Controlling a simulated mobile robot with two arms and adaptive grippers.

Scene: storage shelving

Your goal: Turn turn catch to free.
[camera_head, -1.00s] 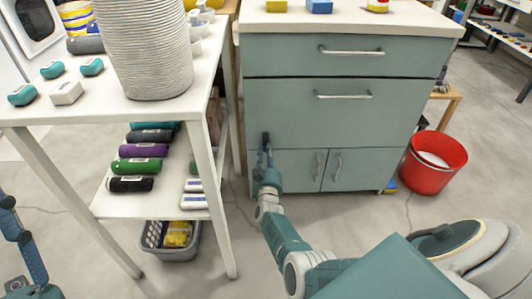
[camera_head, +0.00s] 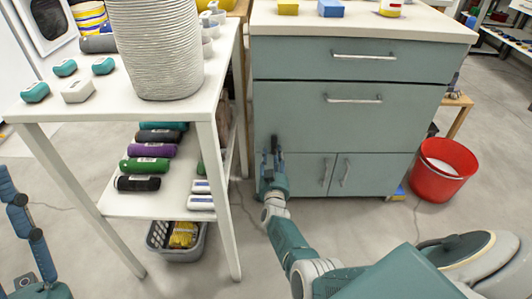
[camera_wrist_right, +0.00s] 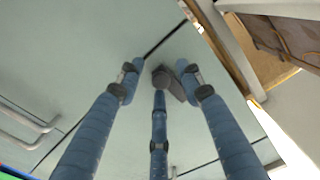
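The turn catch (camera_wrist_right: 178,88) is a small dark grey knob with a short wing on the cabinet (camera_head: 340,125) front, near its left edge. In the right wrist view the wing points down and right. My right gripper (camera_wrist_right: 159,72) is open, with its blue fingers spread on either side of the catch and a third finger below it. I cannot tell whether any finger touches it. Of my left gripper (camera_head: 28,230), only part shows at the left edge.
A white table (camera_head: 215,130) with a ribbed pot (camera_head: 155,50) stands close to the left of my right arm. Its lower shelf holds several rolls. A grey basket (camera_head: 160,250) is underneath. A red bucket (camera_head: 440,180) stands right of the cabinet. Open floor lies in front.

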